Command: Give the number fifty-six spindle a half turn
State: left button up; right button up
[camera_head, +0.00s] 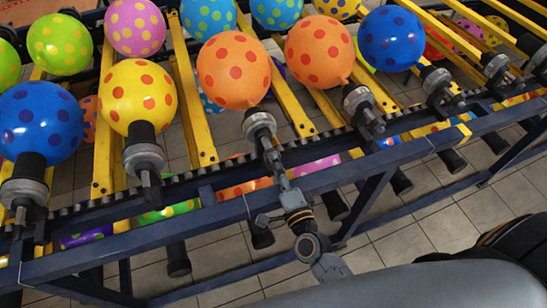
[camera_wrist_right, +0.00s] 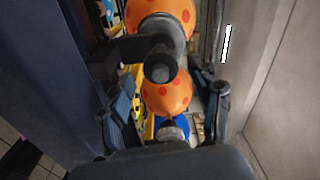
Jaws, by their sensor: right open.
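My right gripper (camera_head: 275,165) reaches up to the spindle (camera_head: 259,123) below an orange balloon with red dots (camera_head: 234,70). This spindle has a grey disc and a dark shaft end. In the right wrist view, the gripper (camera_wrist_right: 163,88) is open, with one finger on each side of the dark round spindle end (camera_wrist_right: 161,67). I cannot tell whether either finger touches it. The orange balloon (camera_wrist_right: 165,15) shows behind it. No number is readable on any spindle, so I cannot confirm which one is fifty-six. My left gripper is out of view.
Neighbouring spindles with a yellow balloon (camera_head: 136,92) and another orange balloon (camera_head: 320,50) stand on either side. A blue frame rail (camera_head: 120,246) runs along the front of the rack, below the spindles. Tiled floor (camera_head: 400,245) lies in front.

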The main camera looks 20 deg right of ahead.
jog(key=s, duration=0.8)
jog(key=shift+s+d, duration=0.15)
jog(key=shift+s, duration=0.05)
